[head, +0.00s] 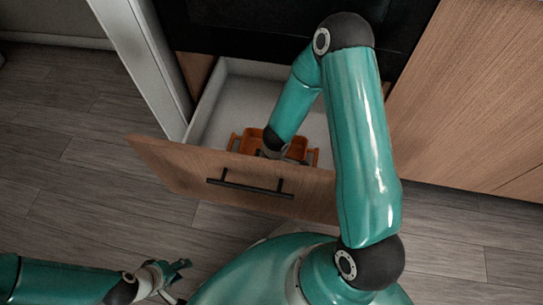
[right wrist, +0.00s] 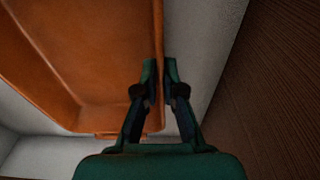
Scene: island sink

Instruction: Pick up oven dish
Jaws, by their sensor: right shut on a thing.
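The orange oven dish (head: 299,149) sits inside the open drawer (head: 240,180), with handles showing at both ends. My right arm reaches down into the drawer, and its gripper is mostly hidden there by the drawer front and the arm. In the right wrist view, my right gripper (right wrist: 160,72) is shut on the side wall of the oven dish (right wrist: 85,50), one finger on each side of it. My left gripper (head: 178,276) is low at the left, outside the drawer, empty, with its fingers apart.
The drawer's wooden front has a dark bar handle (head: 250,188). A black oven front (head: 265,25) is above the drawer. Wooden cabinet doors (head: 475,95) stand at the right. A white panel (head: 145,60) is left of the drawer. The wooden floor (head: 70,150) at the left is clear.

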